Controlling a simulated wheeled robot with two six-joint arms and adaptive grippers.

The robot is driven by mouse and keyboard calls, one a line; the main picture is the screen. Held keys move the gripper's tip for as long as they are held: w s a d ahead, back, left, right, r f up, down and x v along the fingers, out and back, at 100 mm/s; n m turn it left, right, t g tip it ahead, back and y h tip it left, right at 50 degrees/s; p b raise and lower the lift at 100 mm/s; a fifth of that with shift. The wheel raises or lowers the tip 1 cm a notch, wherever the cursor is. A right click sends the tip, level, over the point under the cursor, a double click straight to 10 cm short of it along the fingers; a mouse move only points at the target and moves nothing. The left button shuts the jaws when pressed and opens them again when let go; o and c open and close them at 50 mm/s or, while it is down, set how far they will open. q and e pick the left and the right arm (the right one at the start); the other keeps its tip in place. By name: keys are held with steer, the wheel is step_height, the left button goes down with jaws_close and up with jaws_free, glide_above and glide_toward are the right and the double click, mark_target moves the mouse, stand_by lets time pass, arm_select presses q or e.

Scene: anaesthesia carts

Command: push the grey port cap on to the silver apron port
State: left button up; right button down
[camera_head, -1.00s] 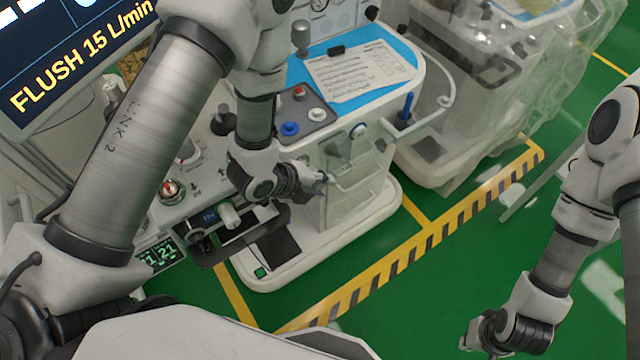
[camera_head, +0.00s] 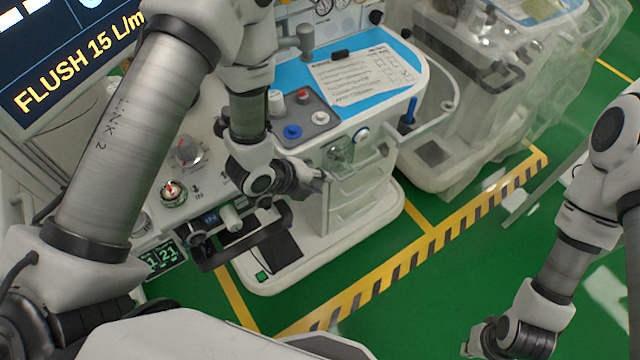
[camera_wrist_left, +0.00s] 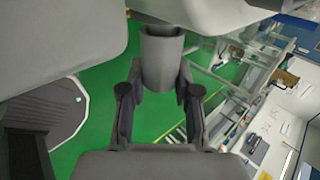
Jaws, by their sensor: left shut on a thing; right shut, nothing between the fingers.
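My left gripper (camera_head: 314,182) is at the front of the white anaesthesia cart, just right of the black handle. In the left wrist view, its two dark fingers (camera_wrist_left: 160,92) are shut on a grey cylinder, the grey port cap (camera_wrist_left: 162,62). In the head view the cap cannot be told apart from the gripper. I cannot pick out the silver apron port in either view; the arm and gripper cover part of the cart front. My right gripper (camera_head: 478,342) is shut and empty, low at the right above the green floor, well away from the cart.
The cart has a black handle (camera_head: 245,240), a white knob (camera_head: 232,219) and a clear canister (camera_head: 338,154) close to my left gripper. A blue worktop (camera_head: 375,95) carries a paper sheet (camera_head: 362,75). A covered second cart (camera_head: 470,110) stands behind. Green floor at the right is free.

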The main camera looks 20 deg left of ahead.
arm_select(q)
steer(key=shift+w+a, duration=0.25)
steer(key=shift+a, duration=0.1)
steer(key=o, duration=1.1)
steer(key=shift+o, duration=0.2)
steer(key=v, duration=0.7)
steer(key=shift+s+a+r, duration=0.1)
steer(key=shift+a+r, duration=0.05)
